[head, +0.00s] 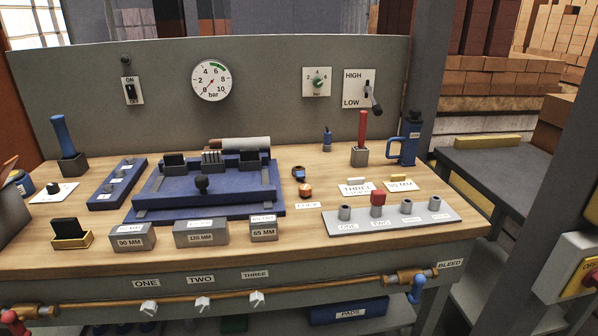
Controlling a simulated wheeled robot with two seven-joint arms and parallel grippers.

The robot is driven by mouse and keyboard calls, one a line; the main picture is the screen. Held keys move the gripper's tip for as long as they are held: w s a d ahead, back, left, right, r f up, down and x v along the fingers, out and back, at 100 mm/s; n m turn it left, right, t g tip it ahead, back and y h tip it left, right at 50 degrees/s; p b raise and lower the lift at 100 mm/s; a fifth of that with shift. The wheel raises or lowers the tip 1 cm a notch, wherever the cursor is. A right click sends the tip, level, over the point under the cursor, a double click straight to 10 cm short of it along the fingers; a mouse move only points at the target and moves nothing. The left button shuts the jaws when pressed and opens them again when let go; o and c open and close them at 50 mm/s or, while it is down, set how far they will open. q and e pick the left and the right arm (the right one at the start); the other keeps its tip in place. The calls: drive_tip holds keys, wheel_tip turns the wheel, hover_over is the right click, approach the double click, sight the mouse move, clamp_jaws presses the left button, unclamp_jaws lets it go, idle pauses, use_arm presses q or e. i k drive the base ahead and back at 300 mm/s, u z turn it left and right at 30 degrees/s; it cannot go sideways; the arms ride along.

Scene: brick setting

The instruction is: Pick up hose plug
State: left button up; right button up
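No label that I can read marks a hose plug. A red block-like cap (378,198) sits on the second post of a grey rack (440,217) at the right front of the bench. The other posts of the rack are bare grey cylinders. I cannot tell which of these is the hose plug. Neither of my grippers is in view, and nothing in view is being held.
A blue fixture (205,190) fills the middle of the wooden bench (320,252). Labelled grey blocks (201,233) stand along the front. A red-handled tool (362,130) and blue bottle-like item (410,138) stand at the back right. A copper pipe (180,302) runs below the front edge.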

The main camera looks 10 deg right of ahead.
sight(327, 136)
drive_tip(key=z, duration=1.85)
drive_tip(key=i, duration=1.1)
drive_tip(key=u, duration=1.55)
